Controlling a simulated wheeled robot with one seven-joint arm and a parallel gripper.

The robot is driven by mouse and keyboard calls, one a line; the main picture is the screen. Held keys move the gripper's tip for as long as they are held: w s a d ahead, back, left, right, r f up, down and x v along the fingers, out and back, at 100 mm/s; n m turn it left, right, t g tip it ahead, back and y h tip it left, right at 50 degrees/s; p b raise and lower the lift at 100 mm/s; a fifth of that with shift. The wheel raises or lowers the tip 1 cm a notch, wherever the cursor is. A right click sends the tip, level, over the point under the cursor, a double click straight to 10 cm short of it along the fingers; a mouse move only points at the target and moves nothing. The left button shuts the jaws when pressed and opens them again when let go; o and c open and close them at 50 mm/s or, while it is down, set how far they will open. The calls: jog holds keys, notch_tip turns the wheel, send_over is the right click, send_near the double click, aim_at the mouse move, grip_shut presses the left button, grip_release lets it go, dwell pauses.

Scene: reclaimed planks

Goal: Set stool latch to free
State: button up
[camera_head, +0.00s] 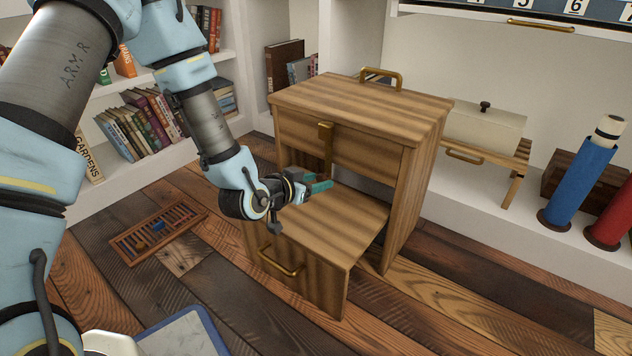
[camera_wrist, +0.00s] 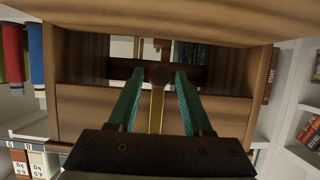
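The stool is a wooden two-step piece (camera_head: 345,100) with striped grain, standing on the plank floor. Its brass latch (camera_head: 326,145) hangs upright on the front of the upper part, with a bent top end. In the wrist view the latch shows as a brass bar (camera_wrist: 156,110) lying in line with the gap between my fingers. My gripper (camera_head: 322,184) is above the lower step, near the latch's lower end. In the wrist view its teal fingers (camera_wrist: 160,76) are apart, with nothing clearly gripped. I cannot tell whether they touch the latch.
The lower step (camera_head: 320,225) is right under my gripper and has a brass handle (camera_head: 280,262). A slatted wooden tray (camera_head: 160,232) lies on the floor at left. Bookshelves stand behind. Blue (camera_head: 578,180) and red (camera_head: 612,215) cylinders stand at right.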

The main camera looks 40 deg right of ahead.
grip_shut()
dwell(1.1)
